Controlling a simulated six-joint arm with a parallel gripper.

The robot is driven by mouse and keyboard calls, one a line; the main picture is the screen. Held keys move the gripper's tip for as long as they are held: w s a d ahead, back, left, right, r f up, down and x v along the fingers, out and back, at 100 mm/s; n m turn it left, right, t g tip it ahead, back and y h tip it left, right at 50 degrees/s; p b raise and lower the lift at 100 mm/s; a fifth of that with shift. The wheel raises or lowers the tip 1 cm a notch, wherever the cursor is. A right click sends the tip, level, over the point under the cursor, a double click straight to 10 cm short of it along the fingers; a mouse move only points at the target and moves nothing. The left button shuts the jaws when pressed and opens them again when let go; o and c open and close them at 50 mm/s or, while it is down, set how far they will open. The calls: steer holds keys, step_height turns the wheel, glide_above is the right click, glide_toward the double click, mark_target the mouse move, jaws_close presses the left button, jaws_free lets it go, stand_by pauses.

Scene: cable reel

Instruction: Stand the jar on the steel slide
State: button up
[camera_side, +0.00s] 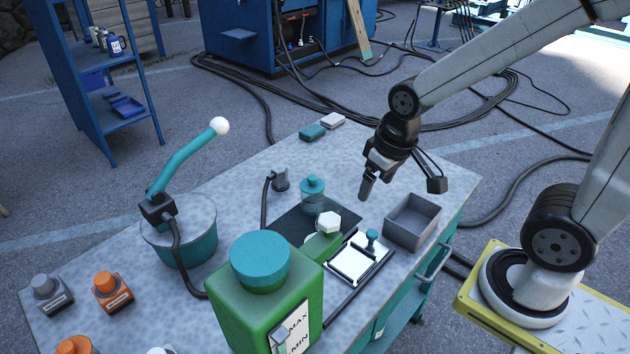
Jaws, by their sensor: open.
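The jar (312,197) is a small clear vessel with a teal lid. It stands upright on the dark mat (285,222) near the middle of the bench. What looks like the steel slide (352,264) is a bright flat plate in a dark frame, with a teal knob on it, to the right of and nearer than the jar. Nothing else stands on the plate. My gripper (369,188) is open and empty. It hangs above the bench to the right of the jar, apart from it, pointing down.
A large green canister (265,295) with a teal cap stands at the front, and a white-capped green container (325,240) is between jar and slide. A grey open bin (412,222) is right of the slide. A teal pot (185,240) with a lever stands left.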

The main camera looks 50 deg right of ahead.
steer(key=d+f+m+g+y, duration=0.1)
steer(key=m+g, duration=0.1)
steer(key=m, duration=0.2)
steer(key=m+t+y, duration=0.5)
steer(key=m+y, duration=0.6)
steer(key=m, duration=0.7)
glide_above(339, 204)
steer(key=s+d, duration=0.2)
steer(key=d, duration=0.2)
steer(key=f, duration=1.4)
steer(key=shift+w+d, duration=0.3)
steer(key=shift+x, duration=1.25)
steer(key=shift+a, duration=0.15)
steer(key=shift+x, duration=2.5)
steer(key=shift+r, duration=0.1)
